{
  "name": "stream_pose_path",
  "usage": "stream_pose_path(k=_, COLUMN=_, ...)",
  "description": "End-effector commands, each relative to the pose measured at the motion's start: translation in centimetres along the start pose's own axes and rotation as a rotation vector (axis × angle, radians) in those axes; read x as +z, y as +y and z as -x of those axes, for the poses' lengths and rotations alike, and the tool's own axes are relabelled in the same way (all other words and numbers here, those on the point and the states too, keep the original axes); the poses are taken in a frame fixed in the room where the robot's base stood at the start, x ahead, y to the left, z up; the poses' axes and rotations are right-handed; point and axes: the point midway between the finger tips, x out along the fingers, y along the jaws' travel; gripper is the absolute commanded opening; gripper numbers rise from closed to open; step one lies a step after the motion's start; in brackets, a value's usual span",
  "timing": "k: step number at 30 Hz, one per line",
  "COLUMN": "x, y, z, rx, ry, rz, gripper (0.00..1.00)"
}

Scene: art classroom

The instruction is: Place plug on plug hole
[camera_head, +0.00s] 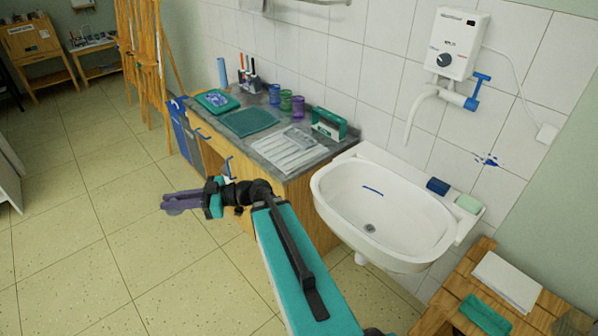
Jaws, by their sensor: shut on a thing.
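The white sink (330,201) hangs on the tiled wall right of centre. Its plug hole (370,228) is a dark round drain in the bottom of the bowl and looks uncovered. My gripper (172,203) is left of the sink, over the open floor and well apart from the bowl. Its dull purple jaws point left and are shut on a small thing. I cannot make out that thing at this size and angle. I see no plug clearly anywhere in view.
A grey counter (262,148) with trays, jars and a teal box (329,124) stands left of the sink. A white water heater (457,42) and its spout (411,120) hang above the bowl. A wooden stool (448,309) stands at lower right.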

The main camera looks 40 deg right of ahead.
Motion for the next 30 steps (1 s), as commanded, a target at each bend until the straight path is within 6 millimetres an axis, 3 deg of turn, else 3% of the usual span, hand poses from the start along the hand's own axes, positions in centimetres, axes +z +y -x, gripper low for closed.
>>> stream_pose_path(k=3, x=1.8, y=0.0, z=-0.1, rx=0.000, ry=0.000, rz=0.000, gripper=0.00)
stream_pose_path(k=11, x=3.9, y=0.0, z=-0.2, rx=0.000, ry=0.000, rz=0.000, gripper=0.00)
stream_pose_path(k=30, x=4.0, y=0.1, z=-0.2, rx=0.001, ry=0.000, rz=0.000, gripper=0.00)
